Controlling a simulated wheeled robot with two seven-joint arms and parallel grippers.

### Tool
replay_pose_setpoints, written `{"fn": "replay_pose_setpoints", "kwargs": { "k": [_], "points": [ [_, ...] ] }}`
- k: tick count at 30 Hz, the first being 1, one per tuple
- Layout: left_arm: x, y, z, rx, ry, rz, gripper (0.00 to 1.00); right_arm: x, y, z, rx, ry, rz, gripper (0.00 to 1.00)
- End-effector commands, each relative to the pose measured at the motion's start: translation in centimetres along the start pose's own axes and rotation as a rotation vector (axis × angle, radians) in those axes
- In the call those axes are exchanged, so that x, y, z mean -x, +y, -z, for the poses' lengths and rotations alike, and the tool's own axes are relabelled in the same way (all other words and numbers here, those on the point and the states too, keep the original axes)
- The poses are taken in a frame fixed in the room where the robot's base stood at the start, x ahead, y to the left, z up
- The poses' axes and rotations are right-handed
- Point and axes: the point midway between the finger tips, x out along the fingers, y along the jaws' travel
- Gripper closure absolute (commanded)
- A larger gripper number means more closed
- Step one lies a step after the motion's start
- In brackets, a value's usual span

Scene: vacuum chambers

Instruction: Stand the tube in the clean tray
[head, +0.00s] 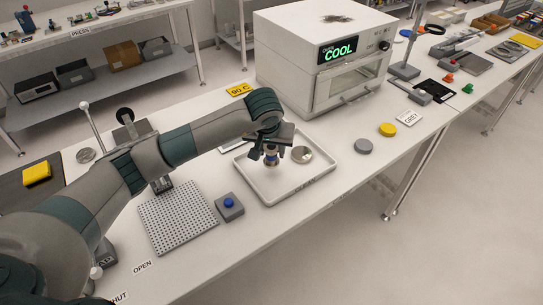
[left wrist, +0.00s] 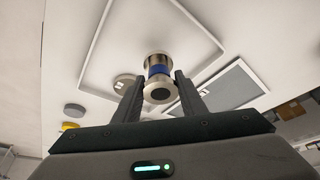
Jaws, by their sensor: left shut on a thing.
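The tube (head: 271,158) is a short metal cylinder with a blue band and silver ends. My left gripper (head: 271,147) is shut on it, inside the outline of the white tray (head: 262,192). The tube looks about upright; I cannot tell whether its lower end touches the tray floor. In the left wrist view, the tube (left wrist: 159,68) sits between the two dark fingers (left wrist: 158,88), its near end facing the camera. The tray (left wrist: 101,45) also shows there. My right gripper is not in view.
A silver disc (head: 302,154) lies in the tray, close right of the tube. A white oven-like chamber (head: 295,75) reading COOL stands behind. A perforated plate (head: 178,216) and a blue-button box (head: 229,207) are left. Grey (head: 363,146) and yellow (head: 387,130) discs lie right.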

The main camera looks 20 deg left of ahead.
Motion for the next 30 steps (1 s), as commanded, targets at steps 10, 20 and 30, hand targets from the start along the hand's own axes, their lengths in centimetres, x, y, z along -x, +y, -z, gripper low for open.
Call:
{"fn": "replay_pose_setpoints", "kwargs": {
  "k": [10, 20, 30],
  "points": [
    [-0.1, 0.0, 0.0, 0.000, 0.000, -0.001, 0.98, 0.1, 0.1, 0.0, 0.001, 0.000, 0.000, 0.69],
    [-2.8, 0.1, -1.2, 0.002, -0.004, -0.001, 0.98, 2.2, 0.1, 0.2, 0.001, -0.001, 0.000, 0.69],
    [-3.7, 0.0, -1.5, 0.000, 0.000, -0.001, 0.98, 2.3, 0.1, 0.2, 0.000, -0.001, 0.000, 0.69]
  ]
}}
